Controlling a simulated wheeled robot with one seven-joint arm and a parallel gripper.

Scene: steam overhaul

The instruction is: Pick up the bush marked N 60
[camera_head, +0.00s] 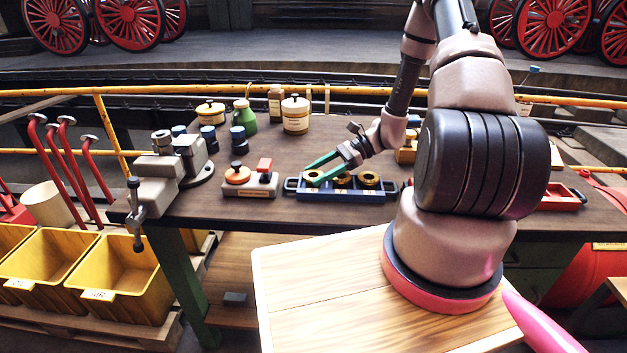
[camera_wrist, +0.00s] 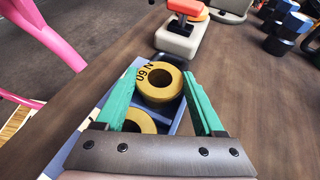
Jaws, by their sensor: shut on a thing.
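The brass-coloured bush marked N 60 (camera_wrist: 160,82) is between the green fingers of my gripper (camera_wrist: 160,76) in the wrist view, its mark upside down on the top face. The fingers press on its two sides. In the head view my gripper (camera_head: 313,172) is over the left end of a blue tray (camera_head: 338,197), and its fingers partly cover the bush. I cannot tell whether the bush is clear of the tray. A second bush (camera_wrist: 139,122) sits in the tray close behind it, towards my wrist, and a third (camera_head: 370,178) is at the tray's right.
An orange-topped grey block (camera_head: 249,186) stands left of the tray, close by. A vice (camera_head: 165,175) is at the bench's left edge. Jars, a green bottle (camera_head: 244,117) and dark blue pieces stand further back. The bench has bare wood behind the tray.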

